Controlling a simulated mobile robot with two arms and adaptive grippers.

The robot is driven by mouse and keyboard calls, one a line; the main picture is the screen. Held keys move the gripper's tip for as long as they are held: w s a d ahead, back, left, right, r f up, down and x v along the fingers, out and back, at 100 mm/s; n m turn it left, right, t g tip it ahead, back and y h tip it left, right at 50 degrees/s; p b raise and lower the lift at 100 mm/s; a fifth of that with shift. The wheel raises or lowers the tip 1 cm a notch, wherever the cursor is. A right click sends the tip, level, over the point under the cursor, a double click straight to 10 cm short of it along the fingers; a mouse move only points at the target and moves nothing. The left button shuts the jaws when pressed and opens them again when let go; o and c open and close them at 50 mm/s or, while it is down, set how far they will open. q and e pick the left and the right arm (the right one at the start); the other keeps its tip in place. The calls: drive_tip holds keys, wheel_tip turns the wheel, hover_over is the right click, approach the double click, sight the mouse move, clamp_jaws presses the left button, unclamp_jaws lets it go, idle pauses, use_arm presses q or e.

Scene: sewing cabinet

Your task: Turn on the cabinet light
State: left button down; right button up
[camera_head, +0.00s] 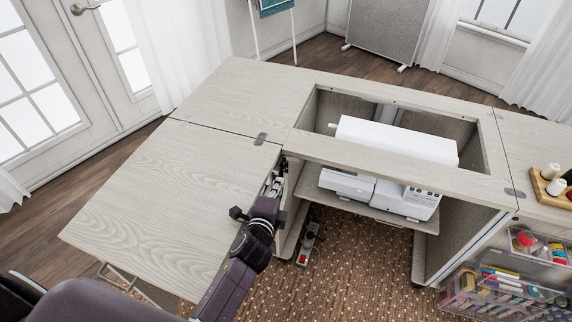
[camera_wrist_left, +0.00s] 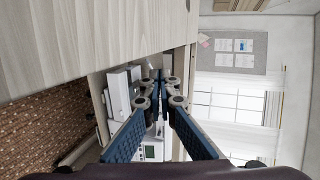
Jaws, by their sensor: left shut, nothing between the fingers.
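The sewing cabinet (camera_head: 235,90) has a pale wood top with an open well. A white sewing machine (camera_head: 395,140) sits on a lowered shelf in the well; part of it also shows behind the fingers in the left wrist view (camera_wrist_left: 118,95). My left gripper (camera_head: 281,172) is at the left front edge of the well, beside the side leaf. Its fingertips are partly hidden by the cabinet edge. In the left wrist view the gripper (camera_wrist_left: 160,76) is shut and empty. I cannot make out a light or its switch. My right gripper is not in view.
The left leaf (camera_head: 160,190) is bare. A foot pedal (camera_head: 306,250) lies on the brown carpet below the cabinet. Thread spools on a wooden holder (camera_head: 548,186) and clear bins (camera_head: 500,290) are at the right. In the left wrist view, a pinboard (camera_wrist_left: 235,50) hangs beyond.

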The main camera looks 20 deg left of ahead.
use_arm(q)
approach(288, 159)
drive_tip(key=x, duration=0.5)
drive_tip(key=shift+x, duration=0.85)
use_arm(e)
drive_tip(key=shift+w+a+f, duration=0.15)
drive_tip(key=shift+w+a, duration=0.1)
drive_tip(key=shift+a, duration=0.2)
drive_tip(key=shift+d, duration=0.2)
use_arm(q)
drive_tip(key=shift+w+a, duration=0.1)
drive_tip(key=shift+w, duration=0.1)
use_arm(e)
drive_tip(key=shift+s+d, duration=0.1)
